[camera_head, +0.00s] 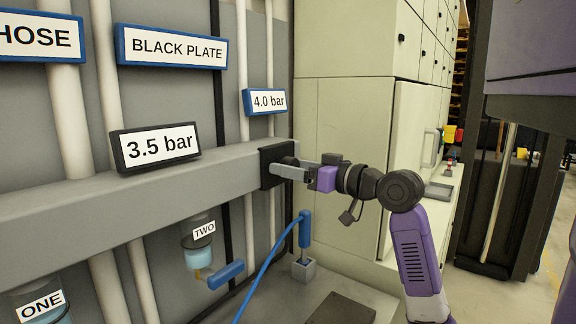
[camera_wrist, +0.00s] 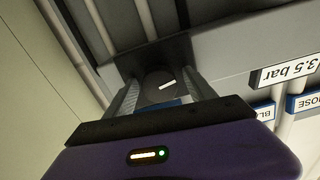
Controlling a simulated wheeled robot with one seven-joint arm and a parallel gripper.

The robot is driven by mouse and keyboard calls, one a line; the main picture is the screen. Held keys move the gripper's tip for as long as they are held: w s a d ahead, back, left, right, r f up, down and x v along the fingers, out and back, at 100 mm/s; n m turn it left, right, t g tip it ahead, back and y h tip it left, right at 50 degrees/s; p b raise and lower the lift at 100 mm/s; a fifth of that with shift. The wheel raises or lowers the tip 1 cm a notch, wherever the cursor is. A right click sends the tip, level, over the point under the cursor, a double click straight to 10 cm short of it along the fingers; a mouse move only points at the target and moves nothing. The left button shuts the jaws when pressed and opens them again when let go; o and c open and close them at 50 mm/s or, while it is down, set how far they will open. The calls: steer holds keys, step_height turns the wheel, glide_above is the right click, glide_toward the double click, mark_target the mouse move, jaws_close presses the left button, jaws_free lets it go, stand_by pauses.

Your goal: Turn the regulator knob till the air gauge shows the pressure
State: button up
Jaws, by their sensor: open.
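The regulator knob (camera_wrist: 160,84) is dark with a white mark. In the wrist view it sits between the two fingers of my open gripper (camera_wrist: 165,92). I cannot tell whether the fingers touch it. In the head view my gripper (camera_head: 284,168) reaches in from the right to a black square mount (camera_head: 270,164) on the grey beam, and its fingers partly hide the knob. A black-framed panel (camera_head: 156,147) on the beam reads "3.5 bar". A blue-framed sign (camera_head: 264,101) above the mount reads "4.0 bar". No needle dial is in view.
Below the beam are bowls labelled TWO (camera_head: 200,245) and ONE (camera_head: 42,301), a blue lever (camera_head: 226,274), and a blue hose with a handle (camera_head: 305,230). Pale cabinets (camera_head: 350,150) stand close behind my gripper. A BLACK PLATE sign (camera_head: 172,47) hangs above.

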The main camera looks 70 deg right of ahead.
steer(key=shift+w+d, duration=0.15)
steer(key=shift+w, duration=0.3)
steer(key=shift+c, duration=0.4)
steer(key=c, duration=1.3)
steer(key=shift+r+m+p, duration=0.15)
steer(key=shift+m+p, duration=0.65)
steer(key=shift+p, duration=0.05)
steer(key=shift+m, duration=0.5)
steer(key=shift+f, duration=0.2)
steer(key=o, duration=1.4)
steer(key=shift+s, duration=0.1)
